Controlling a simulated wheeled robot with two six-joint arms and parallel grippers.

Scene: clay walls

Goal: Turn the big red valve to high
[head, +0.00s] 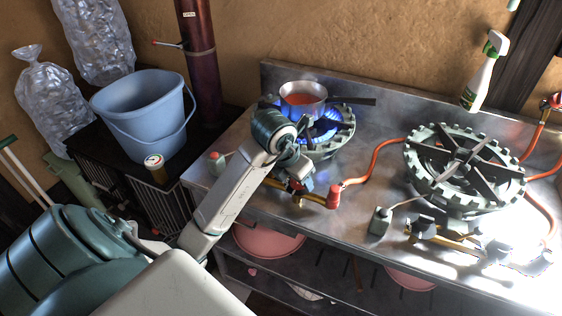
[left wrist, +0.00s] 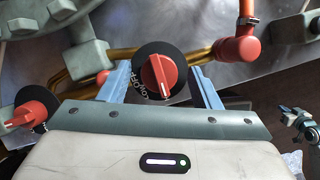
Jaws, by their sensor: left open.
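The big red valve (left wrist: 160,76) is a red knob with a raised grip bar on a round black dial in the left wrist view. Its bar stands nearly upright in the picture, tilted slightly. White lettering shows on the dial's lower left, with OFF partly readable. My left gripper (left wrist: 159,80) is open, with one blue finger on each side of the knob and gaps visible. In the head view my left gripper (head: 299,182) is at the front of the lit burner, and my wrist hides most of the valve.
A pot (head: 302,100) with orange-red contents sits over blue flames on the left burner (head: 343,133). A smaller red knob (left wrist: 33,113) is left of the valve; a red hose fitting (left wrist: 237,49) is right. An unlit burner (head: 465,170), spray bottle (head: 482,78) and blue bucket (head: 140,115) stand further off.

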